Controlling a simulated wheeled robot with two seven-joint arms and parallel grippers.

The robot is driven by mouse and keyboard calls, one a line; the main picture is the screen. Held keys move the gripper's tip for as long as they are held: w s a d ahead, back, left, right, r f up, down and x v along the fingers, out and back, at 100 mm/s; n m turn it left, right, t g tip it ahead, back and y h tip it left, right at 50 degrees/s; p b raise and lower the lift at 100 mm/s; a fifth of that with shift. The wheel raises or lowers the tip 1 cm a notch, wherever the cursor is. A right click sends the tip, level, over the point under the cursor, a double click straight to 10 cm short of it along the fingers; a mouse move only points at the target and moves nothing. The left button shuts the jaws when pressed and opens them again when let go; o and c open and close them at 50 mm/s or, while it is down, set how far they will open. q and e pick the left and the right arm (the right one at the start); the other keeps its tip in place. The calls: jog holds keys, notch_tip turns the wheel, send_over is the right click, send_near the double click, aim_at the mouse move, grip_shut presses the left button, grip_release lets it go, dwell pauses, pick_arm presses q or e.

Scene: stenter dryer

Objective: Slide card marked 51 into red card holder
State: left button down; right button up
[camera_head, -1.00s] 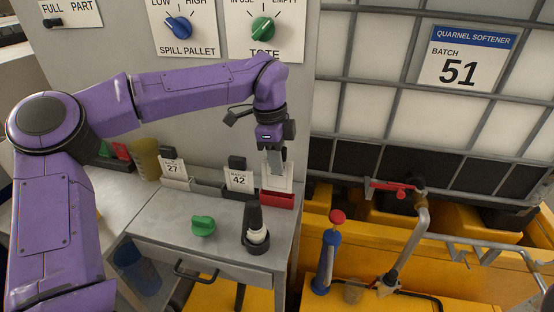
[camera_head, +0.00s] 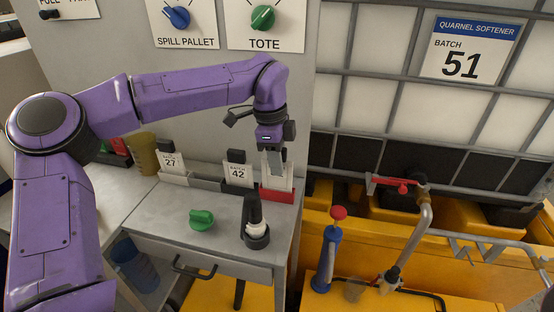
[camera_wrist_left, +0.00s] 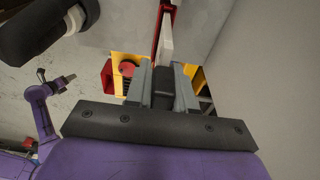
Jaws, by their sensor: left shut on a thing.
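My left gripper (camera_head: 274,169) is above the red card holder (camera_head: 277,196) at the right end of the holder row. It is shut on a white card (camera_head: 287,184), whose lower part is at or inside the red holder. How deep it sits is hidden, and its marking cannot be read. In the left wrist view, the card (camera_wrist_left: 166,45) shows edge-on beyond the fingers (camera_wrist_left: 163,88), beside the red holder wall (camera_wrist_left: 158,30). A purple arm at the left of that view ends in what looks like my right gripper (camera_wrist_left: 68,79), too small to judge.
Cards marked 27 (camera_head: 171,163) and 42 (camera_head: 238,174) stand in the other holders. A green knob (camera_head: 202,220) and a dark upright tool in a round base (camera_head: 256,235) are on the bench. The tote sign reads batch 51 (camera_head: 461,65). Yellow pallet and pipework lie right.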

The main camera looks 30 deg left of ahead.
pick_arm(q)
jog(key=shift+f+b, duration=1.1)
jog(key=shift+f, duration=0.15)
jog(key=c, duration=0.9)
grip_release()
jog(key=shift+r, duration=0.1)
jog(key=r, duration=0.3)
jog(key=a+r, duration=0.1)
jog(key=r, duration=0.6)
jog(key=shift+s+a+r+b, duration=0.15)
jog(key=shift+s+r+b, duration=0.05)
jog(key=shift+b, duration=0.15)
